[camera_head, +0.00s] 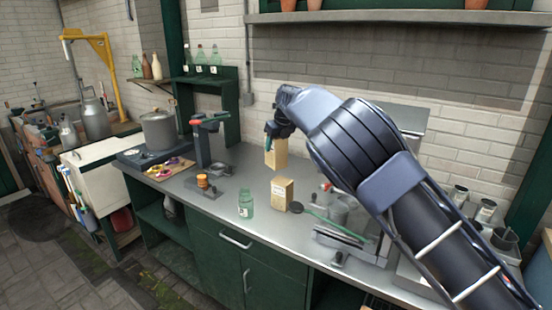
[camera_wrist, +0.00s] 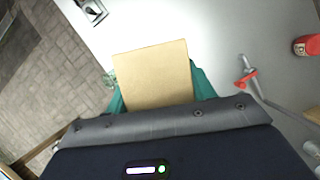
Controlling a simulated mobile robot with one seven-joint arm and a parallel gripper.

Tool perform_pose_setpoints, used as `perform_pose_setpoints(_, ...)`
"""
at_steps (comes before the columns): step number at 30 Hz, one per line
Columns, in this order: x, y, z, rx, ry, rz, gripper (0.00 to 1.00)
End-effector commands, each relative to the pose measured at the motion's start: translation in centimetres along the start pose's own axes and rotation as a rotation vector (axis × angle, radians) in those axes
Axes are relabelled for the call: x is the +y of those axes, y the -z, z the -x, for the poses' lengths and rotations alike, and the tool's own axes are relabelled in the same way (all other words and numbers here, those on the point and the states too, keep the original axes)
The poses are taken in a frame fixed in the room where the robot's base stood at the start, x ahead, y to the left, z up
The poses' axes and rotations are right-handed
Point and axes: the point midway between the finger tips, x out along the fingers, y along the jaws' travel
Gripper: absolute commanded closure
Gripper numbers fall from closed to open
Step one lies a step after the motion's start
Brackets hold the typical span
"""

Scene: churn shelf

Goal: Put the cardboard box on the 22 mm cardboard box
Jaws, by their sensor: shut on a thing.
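My gripper (camera_head: 270,140) is shut on a tan cardboard box (camera_head: 277,154) and holds it in the air over the grey worktop. In the wrist view the box (camera_wrist: 152,76) sits between the teal fingers of my gripper (camera_wrist: 160,96). A second tan box, likely the 22 mm cardboard box (camera_head: 282,195), stands upright on the worktop. In the head view it is below and slightly nearer than the held box, with a clear gap between them. I cannot make it out in the wrist view.
A green glass bottle (camera_head: 246,204) stands left of the standing box, near the front edge. An orange-brown jar (camera_head: 202,181) and a red-topped press (camera_head: 205,140) stand further left.

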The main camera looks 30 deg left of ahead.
Motion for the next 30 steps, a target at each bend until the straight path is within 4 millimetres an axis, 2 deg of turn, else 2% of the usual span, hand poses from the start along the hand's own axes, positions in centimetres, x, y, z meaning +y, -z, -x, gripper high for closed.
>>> perform_pose_setpoints(3,0.1,0.5,-1.1,0.001,0.0,0.001,0.74)
perform_pose_setpoints(10,0.0,1.0,-2.3,0.001,0.0,0.001,0.74)
perform_pose_setpoints(18,0.0,2.2,-5.3,0.001,0.0,0.001,0.74)
perform_pose_setpoints(29,0.0,2.3,-5.5,-0.001,0.0,0.001,0.74)
perform_pose_setpoints(30,0.0,2.3,-5.6,0.0,0.0,0.001,0.44)
